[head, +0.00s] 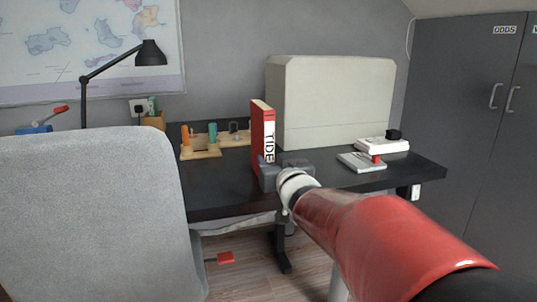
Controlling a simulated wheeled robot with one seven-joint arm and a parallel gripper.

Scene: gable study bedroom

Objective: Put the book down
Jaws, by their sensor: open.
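A red book (262,118) with a white label reading "TIDE" stands upright on the dark desk (215,189), in front of the left end of a large pale grey box-shaped case. My gripper (270,177) is open at the lower part of the book, close against it. The gripper body covers the book's lower right side. Whether the fingers touch the book cannot be seen, and its bottom edge is partly hidden.
A wooden organiser (201,152) stands left of the book. The pale case (333,105) is behind. A grey chair (95,215) blocks the left foreground. A black lamp (150,53) and dark cabinets (460,110) flank the desk.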

